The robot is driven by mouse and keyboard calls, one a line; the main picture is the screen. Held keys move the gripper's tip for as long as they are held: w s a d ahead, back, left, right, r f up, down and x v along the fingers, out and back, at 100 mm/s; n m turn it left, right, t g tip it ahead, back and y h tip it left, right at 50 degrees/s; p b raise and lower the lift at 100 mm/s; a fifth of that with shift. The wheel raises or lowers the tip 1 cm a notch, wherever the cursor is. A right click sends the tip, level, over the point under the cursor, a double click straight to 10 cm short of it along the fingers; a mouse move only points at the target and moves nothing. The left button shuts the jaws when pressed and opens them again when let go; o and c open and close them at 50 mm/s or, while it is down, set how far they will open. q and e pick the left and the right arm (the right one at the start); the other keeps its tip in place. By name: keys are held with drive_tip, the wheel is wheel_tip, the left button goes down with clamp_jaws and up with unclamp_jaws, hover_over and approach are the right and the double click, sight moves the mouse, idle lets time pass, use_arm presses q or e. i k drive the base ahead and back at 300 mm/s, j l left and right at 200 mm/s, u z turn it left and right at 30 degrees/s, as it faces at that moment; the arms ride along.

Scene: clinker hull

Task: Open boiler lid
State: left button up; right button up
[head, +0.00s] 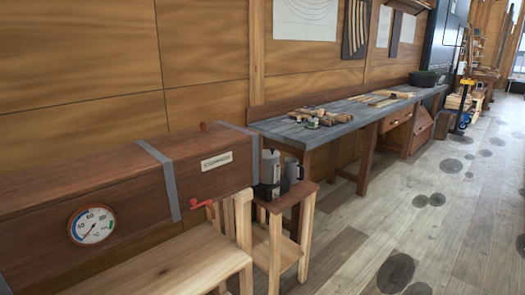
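A light grey metal vessel (268,172) stands upright on a small wooden stand, just past the end of the long wooden box. It may be the boiler, but it is too small in the picture to tell for sure. Its top looks dark, and I cannot tell a separate lid or whether one is open. A grey jug-like vessel (292,173) stands close to its right. Neither of my grippers shows in the head view.
A long brown wooden box (130,210) with a round dial gauge (91,225) and a red handle (202,204) fills the left. A light wood bench (165,270) is in front. The small stand (288,200) adjoins a long workbench (345,112). The floor at right is open.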

sight(268, 150)
drive_tip(key=i+l+u, duration=0.1)
drive_tip(key=u, duration=0.3)
drive_tip(key=i+l+u, duration=0.15)
drive_tip(key=u, duration=0.25)
drive_tip(key=i+l+u, duration=0.1)
drive_tip(key=u, duration=0.3)
drive_tip(key=i+l+u, duration=0.25)
drive_tip(key=l+u, duration=0.15)
drive_tip(key=l, duration=1.1)
drive_tip(key=i+l+u, duration=0.1)
drive_tip(key=l+u, duration=0.3)
drive_tip(key=l, duration=1.1)
